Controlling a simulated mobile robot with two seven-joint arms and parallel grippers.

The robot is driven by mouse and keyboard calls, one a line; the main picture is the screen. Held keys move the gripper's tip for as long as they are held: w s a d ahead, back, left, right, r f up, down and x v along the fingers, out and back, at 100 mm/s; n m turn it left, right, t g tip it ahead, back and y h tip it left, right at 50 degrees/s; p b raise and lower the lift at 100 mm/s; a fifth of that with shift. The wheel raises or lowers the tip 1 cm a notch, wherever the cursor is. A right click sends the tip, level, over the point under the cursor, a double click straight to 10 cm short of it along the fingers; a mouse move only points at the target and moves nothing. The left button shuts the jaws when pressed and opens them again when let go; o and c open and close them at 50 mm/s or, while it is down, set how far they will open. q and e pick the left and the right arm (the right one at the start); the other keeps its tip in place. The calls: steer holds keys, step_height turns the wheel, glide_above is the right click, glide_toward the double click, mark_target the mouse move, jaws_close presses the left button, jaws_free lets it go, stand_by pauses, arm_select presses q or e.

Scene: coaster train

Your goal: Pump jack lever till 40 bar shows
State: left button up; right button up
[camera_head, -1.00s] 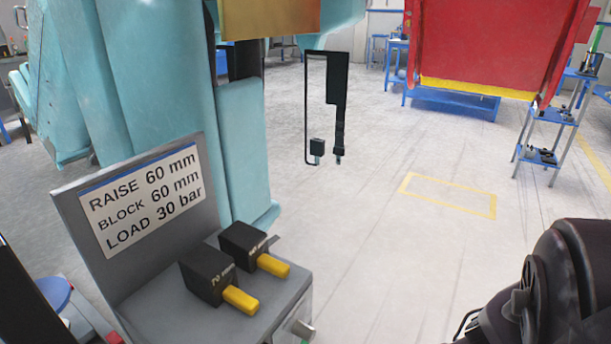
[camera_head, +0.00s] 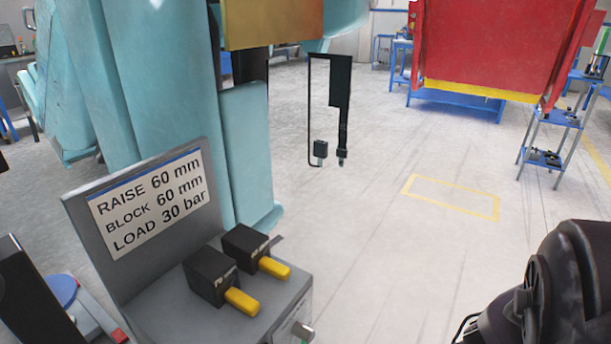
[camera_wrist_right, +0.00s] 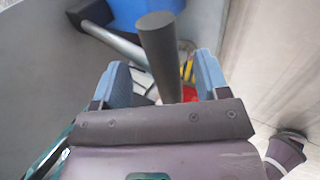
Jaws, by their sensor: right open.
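In the right wrist view my right gripper (camera_wrist_right: 162,78) is open, with blue fingertips. A thick dark grip, which looks like the lever handle (camera_wrist_right: 158,42), stands between the fingers with a gap on each side. A grey metal tube (camera_wrist_right: 112,38) lies behind it. In the head view only a dark part of my right arm shows at the lower right; that gripper is out of frame. I see no left gripper. No pressure reading shows.
Two black blocks with yellow handles, a front one (camera_head: 208,276) and a rear one (camera_head: 246,244), sit on the grey stand (camera_head: 165,320) below the placard. A teal column (camera_head: 245,150) rises behind it. Open floor (camera_head: 400,270) lies to the right. A blue shelf cart (camera_head: 545,158) stands far right.

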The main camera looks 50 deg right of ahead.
steer(key=shift+r, duration=0.35)
arm_select(q)
steer(key=shift+s+r+g+p, duration=0.35)
steer(key=shift+g+p, duration=0.35)
steer(key=shift+p, duration=1.75)
arm_select(e)
steer(key=v, duration=1)
steer(key=shift+s, duration=0.25)
